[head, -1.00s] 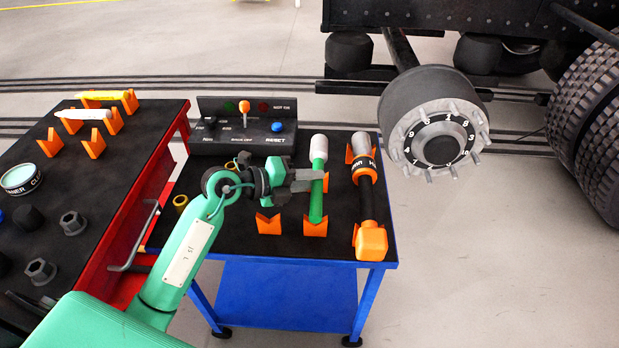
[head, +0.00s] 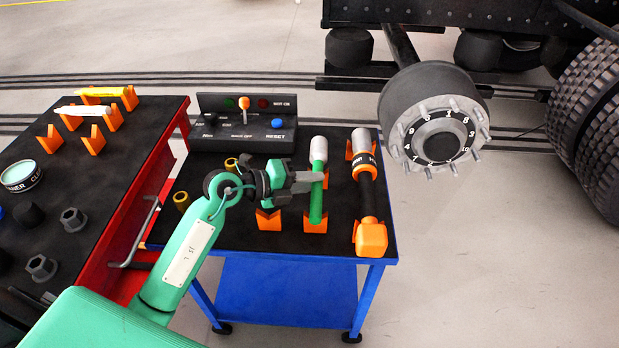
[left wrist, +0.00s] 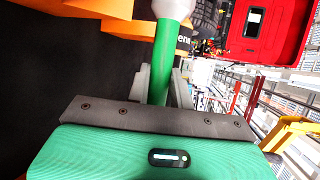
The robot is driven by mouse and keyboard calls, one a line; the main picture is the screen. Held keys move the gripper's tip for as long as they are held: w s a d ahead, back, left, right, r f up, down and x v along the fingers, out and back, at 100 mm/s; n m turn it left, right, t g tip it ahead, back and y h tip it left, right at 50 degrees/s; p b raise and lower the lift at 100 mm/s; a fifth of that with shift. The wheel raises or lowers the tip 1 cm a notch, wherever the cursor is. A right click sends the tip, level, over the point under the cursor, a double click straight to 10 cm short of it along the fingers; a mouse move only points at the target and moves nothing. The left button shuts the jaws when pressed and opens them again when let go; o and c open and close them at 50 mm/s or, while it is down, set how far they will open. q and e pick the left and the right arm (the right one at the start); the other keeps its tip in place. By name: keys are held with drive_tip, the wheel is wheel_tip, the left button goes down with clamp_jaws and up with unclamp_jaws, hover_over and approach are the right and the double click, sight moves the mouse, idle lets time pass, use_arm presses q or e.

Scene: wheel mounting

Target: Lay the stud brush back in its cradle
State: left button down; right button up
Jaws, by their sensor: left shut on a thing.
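The stud brush, with a green handle (head: 317,200) and a pale grey cylindrical head, lies lengthwise on the blue cart's black top. My left gripper (head: 311,181) is shut on the handle below the head. In the left wrist view, the handle (left wrist: 163,55) runs between the fingers. The brush is at its cradle of orange V-blocks; the near block (head: 315,224) shows beneath the handle's lower end. The far block is mostly hidden by brush and gripper. I cannot tell whether the handle touches the blocks. My right gripper is not in view.
A black and orange tool (head: 367,200) lies close to the brush's right. An empty orange V-block (head: 268,219) stands to the left. A control box (head: 242,125) is at the back. The red cart (head: 110,200) is left; the wheel hub (head: 437,130) is right.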

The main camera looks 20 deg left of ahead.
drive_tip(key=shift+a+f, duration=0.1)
use_arm(q)
drive_tip(key=shift+f, duration=0.65)
drive_tip(key=c, duration=1.2)
unclamp_jaws()
drive_tip(key=shift+o, duration=0.2)
drive_tip(key=shift+a, duration=0.1)
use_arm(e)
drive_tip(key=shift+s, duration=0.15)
